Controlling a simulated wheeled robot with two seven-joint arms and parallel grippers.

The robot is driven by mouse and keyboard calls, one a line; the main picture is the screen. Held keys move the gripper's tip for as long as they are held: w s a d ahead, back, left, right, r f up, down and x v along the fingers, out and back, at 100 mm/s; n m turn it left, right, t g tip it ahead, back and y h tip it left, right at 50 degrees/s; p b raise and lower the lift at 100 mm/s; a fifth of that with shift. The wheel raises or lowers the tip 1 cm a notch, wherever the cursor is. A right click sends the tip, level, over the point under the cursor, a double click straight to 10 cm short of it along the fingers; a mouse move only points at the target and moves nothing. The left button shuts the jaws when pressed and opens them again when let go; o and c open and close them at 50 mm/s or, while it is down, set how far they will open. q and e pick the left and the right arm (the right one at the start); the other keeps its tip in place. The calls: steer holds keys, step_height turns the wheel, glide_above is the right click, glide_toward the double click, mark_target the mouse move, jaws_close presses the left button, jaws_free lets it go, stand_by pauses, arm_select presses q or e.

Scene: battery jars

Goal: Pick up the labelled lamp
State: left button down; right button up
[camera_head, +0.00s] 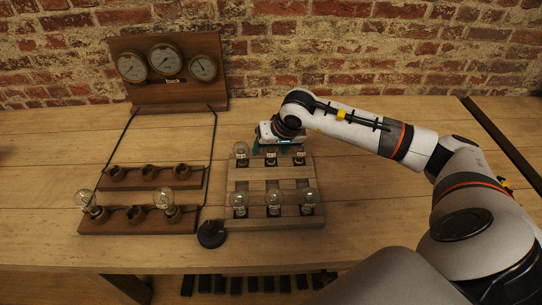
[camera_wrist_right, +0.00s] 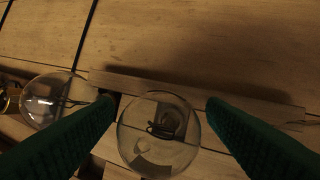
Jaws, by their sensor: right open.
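Several glass lamps stand upright in two rows on a slatted wooden rack (camera_head: 270,173). Small pale labels show on them, such as on the front middle lamp (camera_head: 274,200); I cannot read them. My right gripper (camera_head: 282,149) is over the back row. In the right wrist view its two green fingers (camera_wrist_right: 160,105) are apart, one on each side of a clear round lamp (camera_wrist_right: 158,135). This looks like the back middle lamp, but I cannot be sure. Whether the fingers touch the glass is unclear. Another lamp (camera_wrist_right: 48,100) is beside the left finger. My left gripper is not in view.
Left of the rack are two socket boards; the front board (camera_head: 120,222) holds two lamps (camera_head: 164,199). A gauge panel (camera_head: 185,95) stands behind. A dark round object (camera_head: 211,234) lies near the rack's front left corner. Table behind the rack is clear.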

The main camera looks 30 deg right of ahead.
steer(key=shift+w+f, duration=0.15)
steer(key=shift+f, duration=0.1)
steer(key=c, duration=1.2)
steer(key=shift+r, duration=0.1)
